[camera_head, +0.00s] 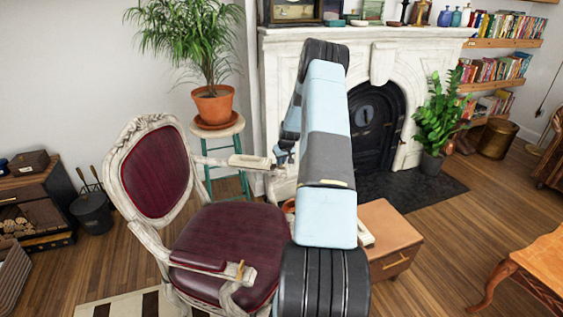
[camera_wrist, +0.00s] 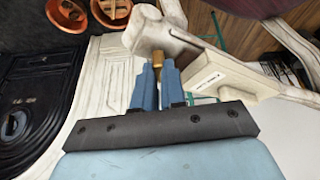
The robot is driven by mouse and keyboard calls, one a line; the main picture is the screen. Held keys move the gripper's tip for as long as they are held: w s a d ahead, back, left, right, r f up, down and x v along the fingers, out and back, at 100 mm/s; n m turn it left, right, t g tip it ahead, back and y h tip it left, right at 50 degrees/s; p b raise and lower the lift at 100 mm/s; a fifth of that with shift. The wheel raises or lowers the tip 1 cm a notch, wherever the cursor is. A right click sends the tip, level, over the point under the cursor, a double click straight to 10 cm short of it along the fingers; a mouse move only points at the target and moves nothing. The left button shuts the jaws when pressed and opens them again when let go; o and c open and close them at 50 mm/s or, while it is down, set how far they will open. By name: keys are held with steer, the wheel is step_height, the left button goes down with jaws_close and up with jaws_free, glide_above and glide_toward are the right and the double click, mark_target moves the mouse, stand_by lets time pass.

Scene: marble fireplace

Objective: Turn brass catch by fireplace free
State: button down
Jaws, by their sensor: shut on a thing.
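The brass catch (camera_wrist: 158,59) shows in the wrist view as a small brass-coloured piece between my fingertips, against a whitish part (camera_wrist: 160,34). My gripper (camera_wrist: 157,68) has its two blue fingers closed on the catch from either side. In the head view my gripper (camera_head: 283,154) is small, beside the white fireplace (camera_head: 272,85) and behind my arm. The catch cannot be made out there. The catch's turn angle is not clear.
A low wooden box (camera_head: 392,232) is at right. Wooden floor (camera_head: 445,260) is clear beyond it.

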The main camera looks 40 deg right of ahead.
steer(key=m, duration=0.1)
steer(key=m+h, duration=0.1)
steer(key=m, duration=0.1)
steer(key=shift+w+a+m, duration=0.15)
steer(key=shift+a+m, duration=0.05)
steer(key=shift+m, duration=0.1)
steer(key=shift+m+g+h, duration=0.6)
steer(key=shift+m+h, duration=0.3)
steer(key=shift+m, duration=1)
steer(key=c, duration=1.2)
jaws_free()
steer(key=shift+r, duration=0.1)
steer(key=v, duration=1.3)
steer(key=shift+r, duration=0.25)
